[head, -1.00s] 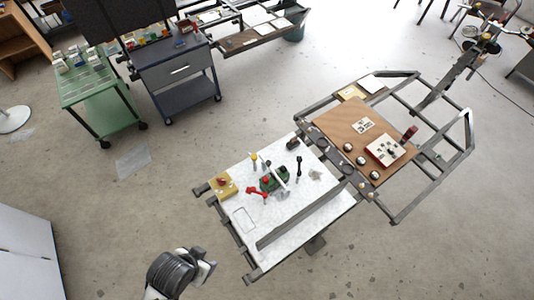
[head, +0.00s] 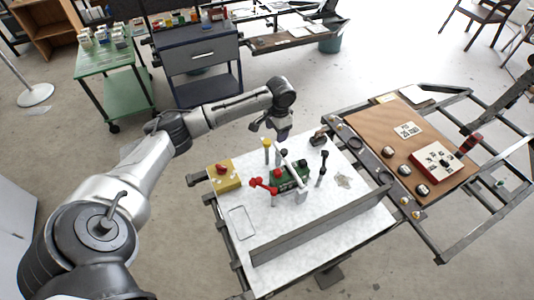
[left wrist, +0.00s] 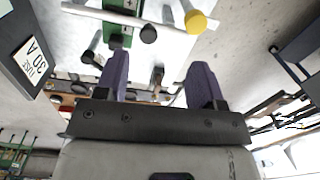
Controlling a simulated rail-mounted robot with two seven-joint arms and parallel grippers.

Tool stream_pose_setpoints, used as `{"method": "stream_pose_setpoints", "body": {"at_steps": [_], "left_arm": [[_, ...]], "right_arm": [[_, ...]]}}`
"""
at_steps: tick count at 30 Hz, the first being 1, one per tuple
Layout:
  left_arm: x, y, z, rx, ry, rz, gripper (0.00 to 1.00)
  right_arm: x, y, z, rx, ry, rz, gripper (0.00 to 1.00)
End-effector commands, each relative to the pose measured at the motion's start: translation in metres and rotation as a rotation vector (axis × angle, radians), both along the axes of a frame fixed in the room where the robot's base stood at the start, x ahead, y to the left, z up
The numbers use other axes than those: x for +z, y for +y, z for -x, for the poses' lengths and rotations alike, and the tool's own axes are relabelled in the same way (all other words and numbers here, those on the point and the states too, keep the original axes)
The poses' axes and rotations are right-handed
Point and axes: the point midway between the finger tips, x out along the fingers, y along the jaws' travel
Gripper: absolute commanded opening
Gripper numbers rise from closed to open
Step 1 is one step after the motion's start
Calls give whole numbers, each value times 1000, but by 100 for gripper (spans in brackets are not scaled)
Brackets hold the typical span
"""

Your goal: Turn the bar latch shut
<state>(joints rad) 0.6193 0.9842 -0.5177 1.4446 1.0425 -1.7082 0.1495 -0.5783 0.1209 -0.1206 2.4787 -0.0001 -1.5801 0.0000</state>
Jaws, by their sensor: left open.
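A white bar (head: 294,172) with a dark ball end leans over a green block (head: 288,180) on the white tabletop; I take it for the bar latch. In the left wrist view the white bar (left wrist: 105,14) crosses the top, with the green block (left wrist: 122,28) behind it. My left gripper (head: 283,134) hangs beyond and above this fixture. Its two purple fingers (left wrist: 160,80) are spread, with no object held between them. The yellow knob (left wrist: 197,22) shows above the right finger. My right gripper is not seen.
A red handle (head: 262,186) and a black-knobbed lever (head: 322,167) flank the fixture. A yellow box (head: 224,182) sits at the table's left edge. A long grey rail (head: 320,228) runs along the front. A brown board (head: 418,140) lies to the right.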

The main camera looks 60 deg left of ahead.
Motion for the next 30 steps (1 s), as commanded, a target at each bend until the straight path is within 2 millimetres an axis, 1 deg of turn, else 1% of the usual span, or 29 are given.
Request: {"method": "stream_pose_setpoints", "body": {"at_steps": [1, 3, 6, 10, 13, 17, 24, 30], "left_arm": [[-4, 18, -2, 42, -7, 2, 63], [3, 35, -3, 86, -11, 12, 63], [11, 52, -3, 131, -17, 25, 63], [15, 64, -2, 163, -22, 36, 63], [8, 67, -1, 171, -22, 40, 63], [-12, 67, -1, 171, -20, 40, 63], [-58, 67, -1, 170, -20, 39, 63], [-90, 66, -1, 170, -21, 39, 63]], "right_arm": [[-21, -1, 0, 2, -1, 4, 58], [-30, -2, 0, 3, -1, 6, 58], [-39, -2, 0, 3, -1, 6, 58], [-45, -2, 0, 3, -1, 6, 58], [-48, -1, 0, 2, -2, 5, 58], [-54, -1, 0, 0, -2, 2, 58], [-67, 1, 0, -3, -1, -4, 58], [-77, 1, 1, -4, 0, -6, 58]]}}
